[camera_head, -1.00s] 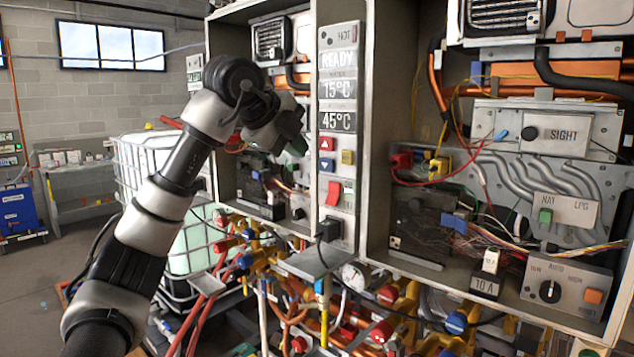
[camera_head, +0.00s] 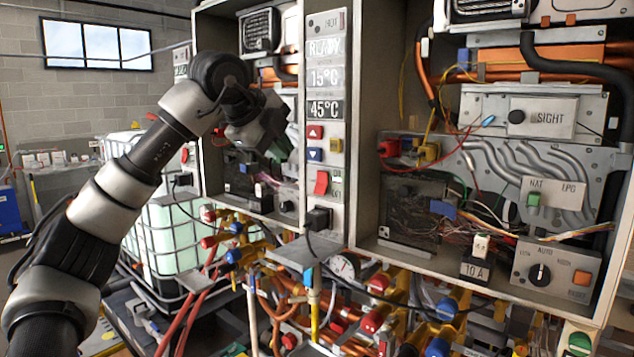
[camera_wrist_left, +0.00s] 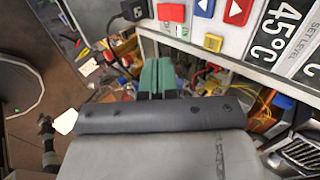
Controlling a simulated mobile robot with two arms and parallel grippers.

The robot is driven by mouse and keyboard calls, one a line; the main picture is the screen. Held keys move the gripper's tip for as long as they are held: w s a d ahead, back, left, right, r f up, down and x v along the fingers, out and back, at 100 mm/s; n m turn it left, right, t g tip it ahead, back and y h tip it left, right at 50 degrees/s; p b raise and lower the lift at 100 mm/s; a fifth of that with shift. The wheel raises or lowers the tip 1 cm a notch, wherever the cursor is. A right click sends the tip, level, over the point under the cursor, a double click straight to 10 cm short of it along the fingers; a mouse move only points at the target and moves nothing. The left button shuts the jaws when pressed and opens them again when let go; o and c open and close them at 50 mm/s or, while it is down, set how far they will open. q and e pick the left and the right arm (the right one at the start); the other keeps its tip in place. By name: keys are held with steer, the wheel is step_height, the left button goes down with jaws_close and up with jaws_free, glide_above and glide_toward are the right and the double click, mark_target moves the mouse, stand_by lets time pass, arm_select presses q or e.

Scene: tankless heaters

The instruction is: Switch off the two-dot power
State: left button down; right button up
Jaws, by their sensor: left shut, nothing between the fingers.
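The switch also shows in the wrist view (camera_wrist_left: 181,31). Any dot marks are too small to read surely. My left gripper (camera_head: 279,148) is left of the panel, in front of the left heater's open case, apart from the switch. Its green fingers (camera_wrist_left: 155,78) are shut and empty. My right gripper is not in view.
Red and blue valves and pipes crowd below the cases. A right heater case holds a rotary knob (camera_head: 540,274) and an orange button (camera_head: 581,278). Red and blue arrow buttons (camera_head: 315,131) sit above the rocker. A caged white tank (camera_head: 165,235) stands behind my left arm.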

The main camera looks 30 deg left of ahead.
mark_target(323, 189)
arm_select(q)
steer(key=p+x, duration=0.1)
steer(key=x, duration=0.3)
steer(key=p+x, duration=0.2)
steer(key=x, duration=0.2)
steer(key=p+x, duration=0.2)
steer(key=x, duration=0.2)
steer(key=shift+w+r, duration=0.3)
steer(key=shift+r, duration=0.05)
steer(key=shift+w+d+f, duration=0.1)
steer(key=shift+w+f, duration=0.35)
